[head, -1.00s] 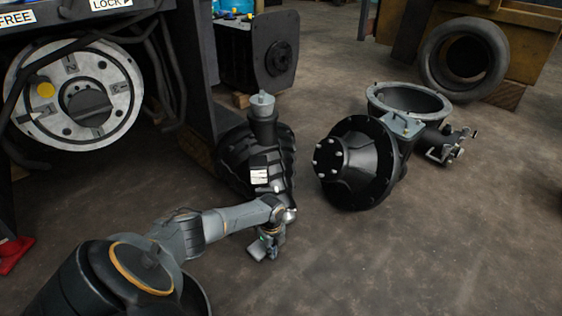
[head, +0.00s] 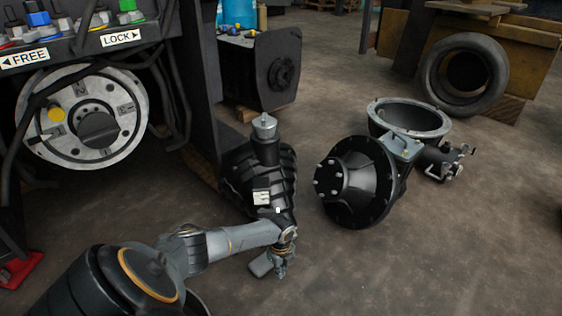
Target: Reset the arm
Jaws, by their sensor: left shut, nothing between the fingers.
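My left arm comes in from the lower left and reaches toward the middle of the floor. Its gripper (head: 281,268) hangs low at the arm's end, small in the picture, with its fingers together and nothing seen between them. It is in front of a black ribbed part with a grey cap (head: 262,165) that stands on the floor. From this view I cannot tell how far apart they are. My right gripper is not in view.
The forklift's panel with FREE and LOCK labels and a round metal plate (head: 60,140) is at the left. A black flanged housing (head: 358,178) lies right of centre, beside an open bell-shaped part (head: 440,130). A tire (head: 462,68) leans at the back right. The floor (head: 430,260) at lower right is clear.

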